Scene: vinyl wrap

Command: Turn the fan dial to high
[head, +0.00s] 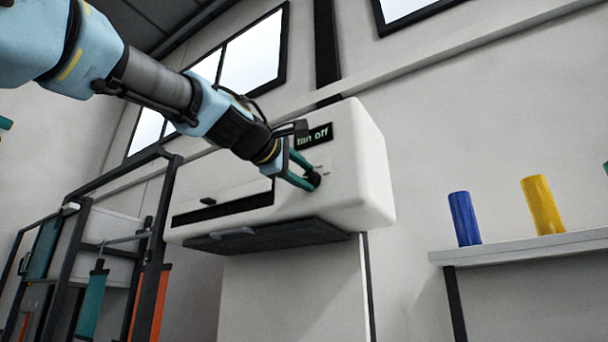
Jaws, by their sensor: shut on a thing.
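The fan dial (315,179) is a small dark knob on the front of a white wall-mounted unit (360,150). A small black display (314,136) above it reads "fan off". My gripper (309,180) has its teal fingers shut on the dial. The fingers hide part of the dial, and I cannot make out any marks around it. My arm reaches in from the upper left across the front of the unit.
A dark flap with a handle (233,232) sticks out under the unit. A shelf (520,248) at right carries a blue roll (464,218) and a yellow roll (542,205). A black rack (150,270) with hanging rolls stands at left.

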